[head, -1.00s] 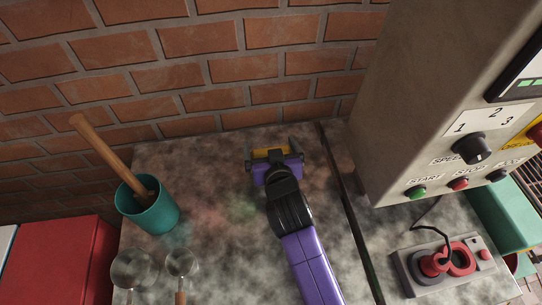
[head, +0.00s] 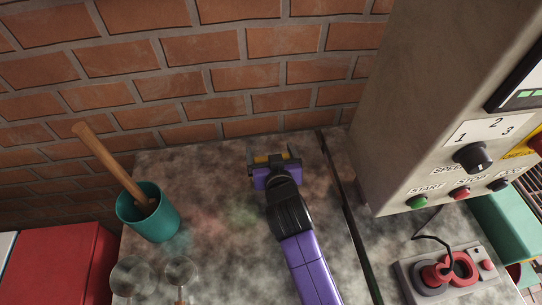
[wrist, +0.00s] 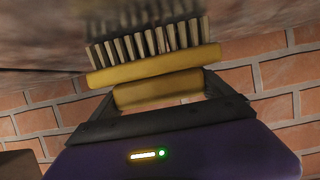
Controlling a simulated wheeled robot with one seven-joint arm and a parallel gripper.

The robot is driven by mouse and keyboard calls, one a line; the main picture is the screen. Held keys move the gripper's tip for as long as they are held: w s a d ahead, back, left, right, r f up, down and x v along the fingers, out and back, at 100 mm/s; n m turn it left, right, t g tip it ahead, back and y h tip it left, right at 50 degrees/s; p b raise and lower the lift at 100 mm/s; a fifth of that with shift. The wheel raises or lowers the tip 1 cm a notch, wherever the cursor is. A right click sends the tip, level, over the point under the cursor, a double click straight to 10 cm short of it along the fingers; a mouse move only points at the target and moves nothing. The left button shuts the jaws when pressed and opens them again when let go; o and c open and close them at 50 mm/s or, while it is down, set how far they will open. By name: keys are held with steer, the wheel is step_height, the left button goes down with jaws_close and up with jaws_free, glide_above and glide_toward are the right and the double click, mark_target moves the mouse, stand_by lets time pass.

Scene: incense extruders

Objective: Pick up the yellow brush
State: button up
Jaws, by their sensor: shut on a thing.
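The yellow brush (wrist: 152,68) fills the upper middle of the wrist view, with a row of pale bristles pointing at the stone tabletop. My purple gripper (wrist: 160,97) is shut on the brush's yellow block, with a dark finger at each side. In the head view my gripper (head: 275,165) is near the table's back edge, and only a thin yellow strip of the brush (head: 268,158) shows between the fingers. A dark blurred copy of the bristles shows on the tabletop above them. I cannot tell whether the bristles touch the surface.
The mottled stone table (head: 220,240) meets a brick wall (head: 210,75). A teal cup (head: 150,222) with a wooden pestle (head: 110,160) stands left, near two small round strainers (head: 132,275). A control box (head: 430,110) and a red-and-grey switch unit (head: 445,270) stand right.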

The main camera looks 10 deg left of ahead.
step_height(320, 180, up, 20)
stand_by(0.4)
steer(key=shift+f, duration=0.15)
